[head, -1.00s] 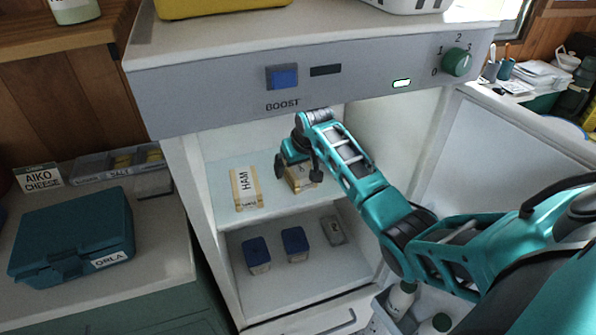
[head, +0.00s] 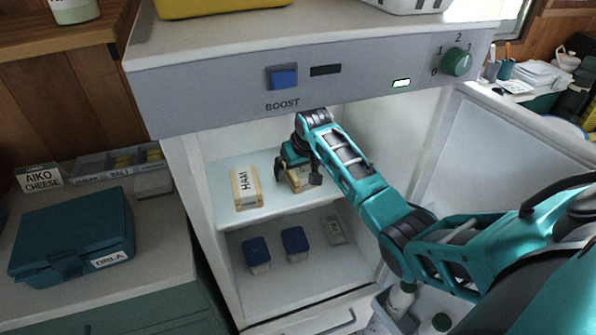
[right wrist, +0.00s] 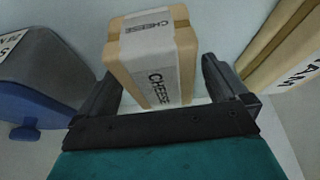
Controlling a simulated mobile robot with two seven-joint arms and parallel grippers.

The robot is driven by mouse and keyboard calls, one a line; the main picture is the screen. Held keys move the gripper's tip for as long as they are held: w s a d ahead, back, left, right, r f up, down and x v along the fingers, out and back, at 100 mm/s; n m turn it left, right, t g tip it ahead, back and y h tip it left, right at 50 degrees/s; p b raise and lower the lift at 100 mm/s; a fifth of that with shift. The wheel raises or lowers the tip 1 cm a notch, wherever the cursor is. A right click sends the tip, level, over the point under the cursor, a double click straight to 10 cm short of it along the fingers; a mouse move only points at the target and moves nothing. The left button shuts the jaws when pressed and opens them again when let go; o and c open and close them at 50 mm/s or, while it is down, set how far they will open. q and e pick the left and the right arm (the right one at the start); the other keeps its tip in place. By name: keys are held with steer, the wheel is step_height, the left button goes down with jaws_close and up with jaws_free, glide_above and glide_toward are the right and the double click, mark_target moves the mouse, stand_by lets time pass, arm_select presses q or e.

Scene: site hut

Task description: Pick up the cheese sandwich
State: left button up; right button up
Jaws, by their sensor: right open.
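The cheese sandwich (right wrist: 150,62) is a tan block in a white band that reads CHEESE. In the head view the cheese sandwich (head: 300,184) sits on the fridge's upper shelf, partly hidden by my gripper. My right gripper (head: 298,176) reaches into the fridge at the sandwich. In the right wrist view my right gripper (right wrist: 163,76) is open, with one finger on each side of the sandwich's near end. Gaps show beside it, so it is not clamped. My left gripper is out of view.
The ham sandwich (head: 245,188) lies just left of the cheese one on the same shelf. Two blue-lidded tubs (head: 257,255) and a small packet (head: 334,231) are on the lower shelf (head: 300,285). The open fridge door (head: 490,150) is at the right.

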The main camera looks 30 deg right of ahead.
steer(key=c, duration=1)
steer(key=shift+c, duration=0.5)
steer(key=shift+r, duration=0.15)
